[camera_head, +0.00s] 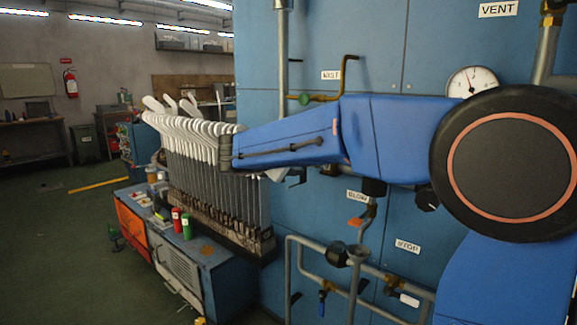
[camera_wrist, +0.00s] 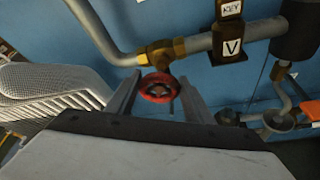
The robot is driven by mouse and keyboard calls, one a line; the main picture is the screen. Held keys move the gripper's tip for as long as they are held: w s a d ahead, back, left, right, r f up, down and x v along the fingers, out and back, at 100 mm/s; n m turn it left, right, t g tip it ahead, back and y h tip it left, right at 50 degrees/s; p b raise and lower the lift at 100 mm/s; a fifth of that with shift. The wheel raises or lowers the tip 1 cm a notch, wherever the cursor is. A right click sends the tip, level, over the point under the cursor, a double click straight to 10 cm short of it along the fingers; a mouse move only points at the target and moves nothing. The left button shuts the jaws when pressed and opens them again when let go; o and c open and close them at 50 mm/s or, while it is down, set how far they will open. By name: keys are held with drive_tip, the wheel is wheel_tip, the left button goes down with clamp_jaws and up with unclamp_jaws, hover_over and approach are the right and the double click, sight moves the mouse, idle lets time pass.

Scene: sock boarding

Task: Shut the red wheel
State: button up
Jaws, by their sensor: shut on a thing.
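The red wheel (camera_wrist: 158,88) is a small round handwheel on a brass valve (camera_wrist: 160,52) in the wrist view. My gripper (camera_wrist: 158,82) has one finger on each side of the wheel and is shut on it. The wheel and the fingers do not show in the head view, where my blue arm stretches left across the panel. I cannot tell from the wheel's look how far the valve is turned.
A rack of white sock forms (camera_head: 185,135) stands close on the left. Pipes (camera_head: 345,258) with valves run below my arm. The floor (camera_head: 60,225) further left is mostly clear.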

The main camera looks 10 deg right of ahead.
drive_tip(key=shift+m+t+y, duration=0.3)
drive_tip(key=shift+m+t, duration=0.2)
drive_tip(key=shift+m, duration=0.4)
drive_tip(key=o, duration=1)
drive_tip(key=shift+s, duration=0.1)
drive_tip(key=shift+o, duration=0.2)
drive_tip(key=v, duration=1.7)
drive_tip(key=shift+s, duration=0.25)
drive_tip(key=shift+f, duration=0.15)
